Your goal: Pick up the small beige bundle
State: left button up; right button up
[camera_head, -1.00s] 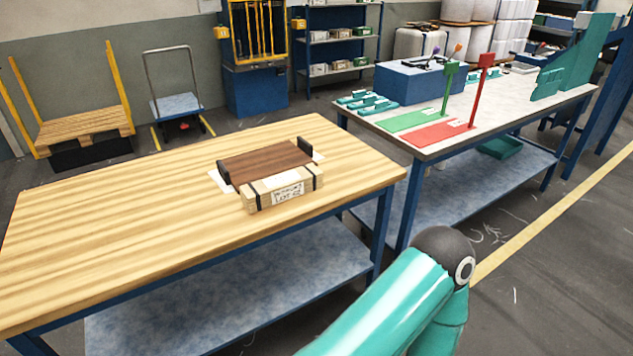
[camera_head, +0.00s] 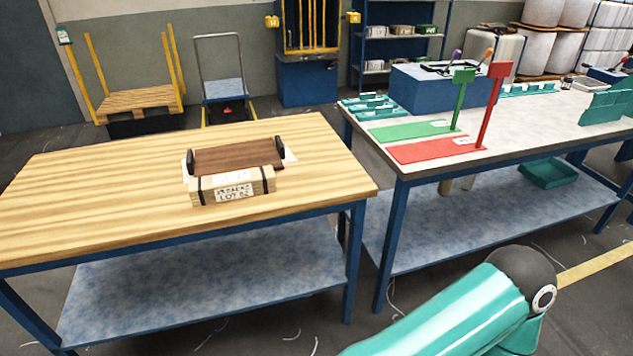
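The small beige bundle (camera_head: 233,187) lies on the wooden table (camera_head: 95,200), near its front edge and right of the middle. It has dark straps and a white label with printed lettering. It sits right in front of a dark brown board (camera_head: 238,156) held between two black end pieces. Neither of my grippers shows. Only a teal link of my own arm is in view at the bottom right, apart from the tables.
A second table (camera_head: 560,133) at right carries a green mat (camera_head: 410,131), a red mat (camera_head: 432,150), upright posts and a blue box (camera_head: 425,92). A pallet (camera_head: 138,101) and a trolley (camera_head: 222,90) stand behind. The wooden table's left side is clear.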

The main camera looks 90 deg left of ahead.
aim_at(211, 189)
jog(key=z, duration=0.65)
jog(key=i, duration=0.25)
jog(key=u, duration=2.45)
jog(key=i, duration=0.2)
jog(key=u, duration=2.1)
jog(key=k, duration=0.6)
jog(key=u, duration=0.35)
jog(key=i, duration=1.7)
jog(key=z, duration=0.35)
